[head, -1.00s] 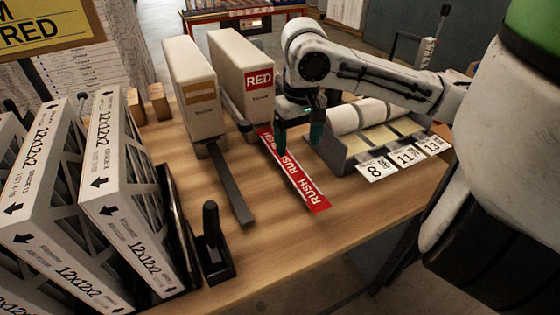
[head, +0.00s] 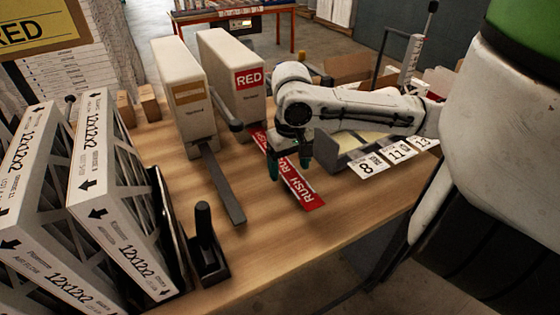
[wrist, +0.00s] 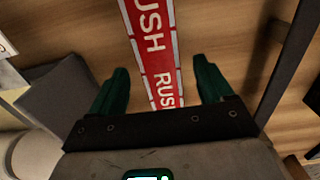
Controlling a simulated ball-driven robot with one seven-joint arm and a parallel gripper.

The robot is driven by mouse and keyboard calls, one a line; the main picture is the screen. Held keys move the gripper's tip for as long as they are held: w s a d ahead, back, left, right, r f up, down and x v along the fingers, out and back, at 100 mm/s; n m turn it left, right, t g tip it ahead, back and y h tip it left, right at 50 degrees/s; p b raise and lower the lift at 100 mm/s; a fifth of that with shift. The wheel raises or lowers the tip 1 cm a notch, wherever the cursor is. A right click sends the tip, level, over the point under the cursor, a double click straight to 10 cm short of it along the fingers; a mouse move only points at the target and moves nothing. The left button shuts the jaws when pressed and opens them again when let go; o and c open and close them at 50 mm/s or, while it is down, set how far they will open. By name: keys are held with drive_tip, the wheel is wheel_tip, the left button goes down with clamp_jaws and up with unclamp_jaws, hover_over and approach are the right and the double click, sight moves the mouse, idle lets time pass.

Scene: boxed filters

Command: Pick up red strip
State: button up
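The red strip (head: 302,190) printed with white RUSH lettering runs from the dispenser marked RED (head: 233,85) toward the front of the wooden table. My gripper (head: 290,172) is over the middle of the strip, pointing down. In the wrist view the red strip (wrist: 152,50) passes between the two spread green fingers of my gripper (wrist: 157,85), with a gap on each side. The gripper is open and empty. In the head view the gripper hides part of the strip. I cannot tell how high the fingertips are above it.
A second white dispenser (head: 184,95) with a tan label and a dark arm (head: 222,183) stand left of the strip. A grey tray with numbered cards (head: 367,162) is to the right. Boxed filters (head: 115,190) and a black-handled tool (head: 206,240) are at left. The front tabletop (head: 290,235) is clear.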

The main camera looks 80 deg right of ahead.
drive_tip(key=c, duration=0.9)
